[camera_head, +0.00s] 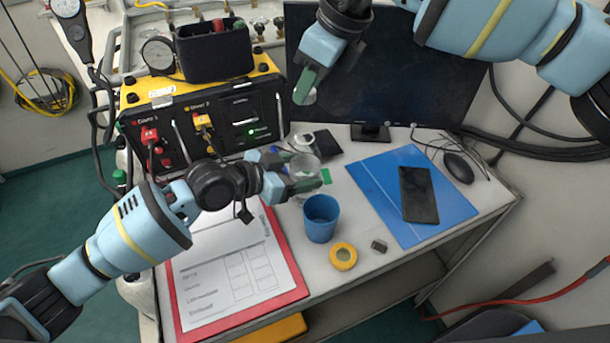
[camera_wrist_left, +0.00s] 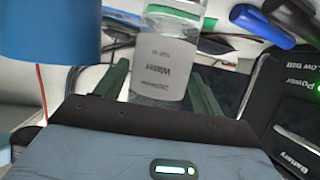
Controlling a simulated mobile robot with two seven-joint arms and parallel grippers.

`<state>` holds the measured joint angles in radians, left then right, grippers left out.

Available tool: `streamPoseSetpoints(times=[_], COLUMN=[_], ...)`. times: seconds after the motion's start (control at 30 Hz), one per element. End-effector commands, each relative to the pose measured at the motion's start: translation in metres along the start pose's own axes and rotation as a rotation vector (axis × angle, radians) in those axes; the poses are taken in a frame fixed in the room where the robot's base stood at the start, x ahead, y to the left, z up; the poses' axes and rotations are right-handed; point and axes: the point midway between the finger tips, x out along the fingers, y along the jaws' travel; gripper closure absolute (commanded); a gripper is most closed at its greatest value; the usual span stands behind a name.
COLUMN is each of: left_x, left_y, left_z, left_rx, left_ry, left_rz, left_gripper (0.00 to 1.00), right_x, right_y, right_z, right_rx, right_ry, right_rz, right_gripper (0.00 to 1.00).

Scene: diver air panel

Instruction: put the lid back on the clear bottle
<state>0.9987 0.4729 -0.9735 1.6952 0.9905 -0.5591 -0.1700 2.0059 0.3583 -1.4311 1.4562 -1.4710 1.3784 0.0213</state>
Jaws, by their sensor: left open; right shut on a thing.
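The clear bottle (camera_head: 305,168) stands on the table behind the blue cup. In the left wrist view the bottle (camera_wrist_left: 163,65) has a white label and sits between the green fingers. My left gripper (camera_head: 302,186) is open around the bottle's body; whether a finger touches it I cannot tell. It also shows in the left wrist view (camera_wrist_left: 163,88). My right gripper (camera_head: 305,88) is up in front of the monitor, above and behind the bottle, shut on a small pale round thing, likely the lid (camera_head: 311,97). The fingers partly hide it.
A blue cup (camera_head: 320,222) stands close in front of the bottle. A yellow tape roll (camera_head: 343,246) and a small dark block (camera_head: 379,246) lie nearby. A red clipboard (camera_head: 296,284) is at left, the yellow air panel (camera_head: 130,97) behind it, a blue mat (camera_head: 375,182) with a phone at right.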

Motion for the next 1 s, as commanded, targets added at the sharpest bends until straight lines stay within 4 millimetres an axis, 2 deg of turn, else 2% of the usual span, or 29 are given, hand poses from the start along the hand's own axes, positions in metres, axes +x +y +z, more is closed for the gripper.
streamPoseSetpoints(times=[0.13,0.47,0.87,1.0], left_x=[0.0094,0.0114,0.0112,0.0111], left_y=[0.0001,0.0002,0.0002,0.0002], left_z=[-0.0007,-0.0003,-0.0001,-0.0001], left_rx=[0.001,0.001,0.001,0.001], left_ry=[0.001,0.0,0.0,0.0], left_rz=[0.0,0.0,0.0,0.0], left_gripper=[0.31,0.31,0.81,0.84], right_x=[-0.0001,-0.0001,-0.0001,0.0025], right_y=[0.0,0.0,0.0,0.0], right_z=[0.0001,0.0001,0.0001,-0.0011], right_rx=[0.0,0.0,0.0,0.0], right_ry=[0.0,0.0,0.0,0.001], right_rz=[0.0,0.0,0.0,0.0], right_gripper=[0.89,0.89,0.89,0.89])
